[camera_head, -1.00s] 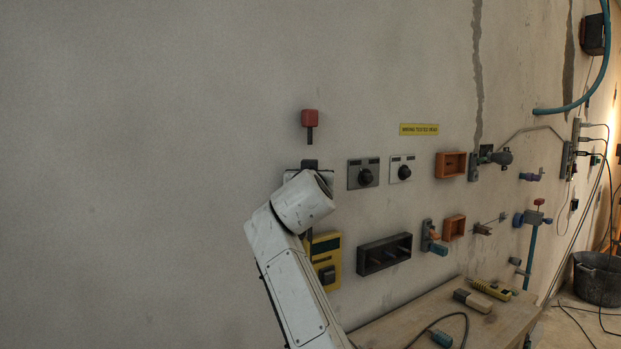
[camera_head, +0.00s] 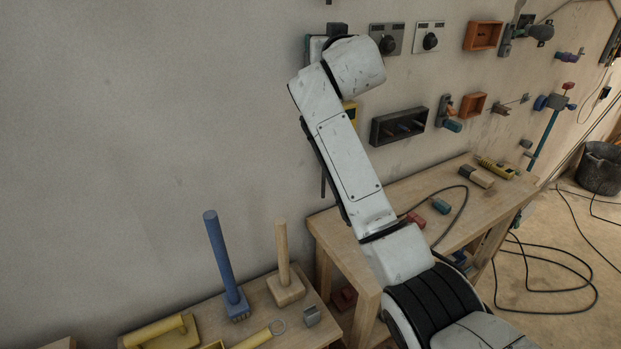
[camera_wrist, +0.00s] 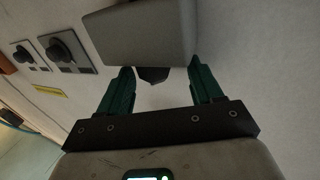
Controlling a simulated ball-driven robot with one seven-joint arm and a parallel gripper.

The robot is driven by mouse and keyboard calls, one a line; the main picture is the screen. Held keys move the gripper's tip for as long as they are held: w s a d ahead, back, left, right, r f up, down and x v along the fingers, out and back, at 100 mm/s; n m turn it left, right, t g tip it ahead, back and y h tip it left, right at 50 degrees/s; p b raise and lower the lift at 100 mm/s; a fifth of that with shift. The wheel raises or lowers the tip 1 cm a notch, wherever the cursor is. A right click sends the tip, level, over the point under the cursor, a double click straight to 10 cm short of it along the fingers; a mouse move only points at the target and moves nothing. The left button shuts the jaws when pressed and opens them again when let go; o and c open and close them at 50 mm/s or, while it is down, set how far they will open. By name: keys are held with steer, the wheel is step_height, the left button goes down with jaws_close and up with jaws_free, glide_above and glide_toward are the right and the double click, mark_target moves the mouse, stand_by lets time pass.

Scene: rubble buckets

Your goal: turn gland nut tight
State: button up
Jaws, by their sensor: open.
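My gripper (camera_wrist: 160,78) is open in the wrist view, with its two green fingers apart. A grey block (camera_wrist: 140,35) stands in front of it, and a small dark tip (camera_wrist: 152,75) shows below the block between the fingers. I cannot tell whether they touch. I cannot tell which thing is the gland nut. A wall fitting with orange and teal parts (camera_head: 447,113) and a purple-blue fitting (camera_head: 570,54) are on the wall to the right of my arm.
Knob plates (camera_head: 430,37), orange boxes (camera_head: 484,35) and a dark open box (camera_head: 399,126) line the wall. A wooden bench (camera_head: 400,195) and a low table with a blue-handled tool (camera_head: 222,262) stand below. A cable (camera_head: 540,260) loops on the floor at right.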

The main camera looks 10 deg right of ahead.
steer(key=shift+d+n+y+p, duration=0.3)
steer(key=shift+n+y, duration=0.5)
steer(key=shift+y, duration=0.45)
steer(key=shift+d+n+y+p, duration=0.15)
steer(key=shift+d+n+y, duration=0.25)
steer(key=shift+n+y, duration=0.65)
steer(key=shift+w+d+n+g+y+b, duration=0.1)
steer(key=shift+d+n+g+y+b, duration=0.1)
steer(key=shift+n+g+y+b, duration=0.95)
steer(key=shift+w+d+n+g+y+b, duration=0.15)
steer(key=shift+n+g+y+b, duration=0.25)
steer(key=shift+y, duration=1.45)
steer(key=shift+n+y, duration=0.4)
